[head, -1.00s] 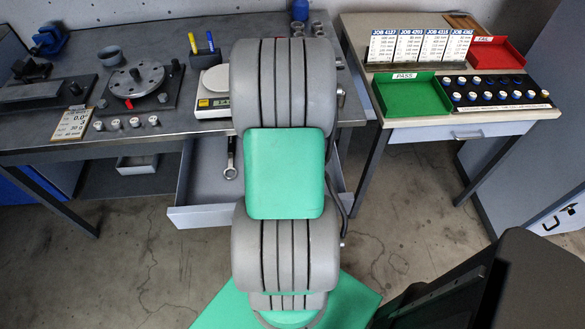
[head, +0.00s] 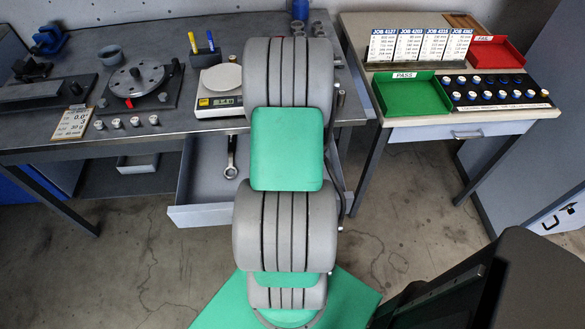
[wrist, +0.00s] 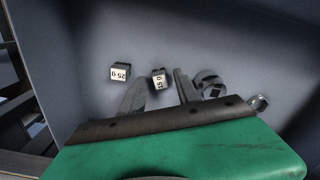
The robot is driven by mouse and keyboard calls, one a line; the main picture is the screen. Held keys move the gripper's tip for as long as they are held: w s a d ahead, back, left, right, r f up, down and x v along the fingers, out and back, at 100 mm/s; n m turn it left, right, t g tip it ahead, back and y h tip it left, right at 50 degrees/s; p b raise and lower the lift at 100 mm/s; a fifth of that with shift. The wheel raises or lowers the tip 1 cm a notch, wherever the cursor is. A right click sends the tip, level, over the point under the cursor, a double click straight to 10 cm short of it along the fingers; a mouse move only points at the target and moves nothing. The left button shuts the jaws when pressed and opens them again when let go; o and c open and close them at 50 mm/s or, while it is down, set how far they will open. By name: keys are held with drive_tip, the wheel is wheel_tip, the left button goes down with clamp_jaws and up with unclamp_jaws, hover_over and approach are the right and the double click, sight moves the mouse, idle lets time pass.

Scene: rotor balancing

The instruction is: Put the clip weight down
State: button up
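In the wrist view my gripper (wrist: 160,95) has its two grey fingers apart, reaching over the floor of a grey drawer. A small dark clip weight labelled 15 g (wrist: 159,79) shows between the fingertips, with a gap visible on each side. Another clip weight labelled 25 g (wrist: 120,73) sits to the left, apart from the fingers. In the head view my arm hides my gripper and both weights. The open drawer (head: 205,214) shows there under the bench.
A wrench (head: 231,160) lies in the drawer; its ring end (wrist: 259,103) shows right of my gripper. On the bench are a scale (head: 219,103), a rotor disc (head: 136,78) and several small weights. A side table holds a green PASS tray (head: 413,97) and a red FAIL tray (head: 497,54).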

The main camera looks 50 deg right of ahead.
wheel_tip(320, 180, up, 12)
drive_tip(key=w+a+r+n+t, duration=0.1)
drive_tip(key=w+a+r, duration=0.25)
drive_tip(key=a, duration=0.25)
drive_tip(key=w+a+r+n, duration=0.1)
drive_tip(key=w+a+r, duration=0.25)
drive_tip(key=a, duration=0.35)
drive_tip(key=a+r+n+t, duration=0.2)
drive_tip(key=a+r+n, duration=0.1)
drive_tip(key=a, duration=1.6)
drive_tip(key=shift+s, duration=0.15)
drive_tip(key=shift+r, duration=0.1)
